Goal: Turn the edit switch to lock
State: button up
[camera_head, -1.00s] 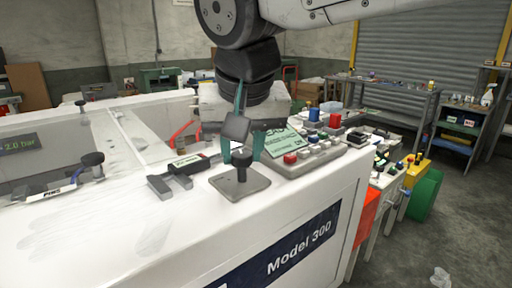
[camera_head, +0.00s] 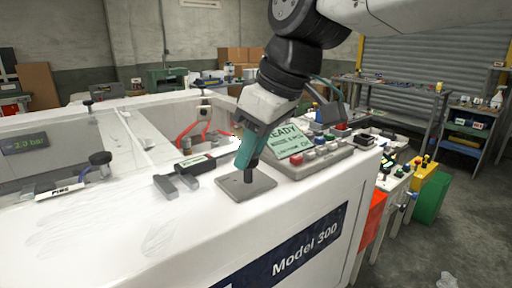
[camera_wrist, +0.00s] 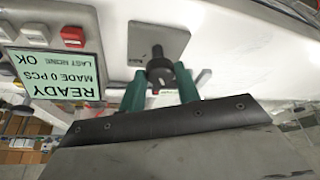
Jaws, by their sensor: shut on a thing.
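The edit switch is a dark round knob on a grey square plate (camera_head: 262,186) on the white machine top; its stem (camera_head: 249,176) shows below my fingers. In the wrist view the black knob (camera_wrist: 159,72) stands off its plate (camera_wrist: 172,36), with a small red mark on its near side. My gripper (camera_head: 246,162) has green fingers and reaches down to the switch at a tilt. In the wrist view my gripper (camera_wrist: 160,78) has one finger on each side of the knob and is shut on it. Any lettering on the plate is too small to read.
A control panel with a green screen (camera_head: 289,141) reading READY and red and pale buttons (camera_head: 297,160) stands close right of the switch. The white top in front is clear.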

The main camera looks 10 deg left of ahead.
jog(key=n+g, duration=0.1)
jog(key=n, duration=0.2)
jog(key=shift+w, duration=0.1)
jog(key=shift+n+g, duration=0.3)
jog(key=shift+n, duration=0.1)
jog(key=o, duration=1)
jog(key=shift+a, duration=0.1)
jog(key=v, duration=0.7)
jog(key=shift+d+r, duration=0.25)
jog(key=shift+r, duration=0.1)
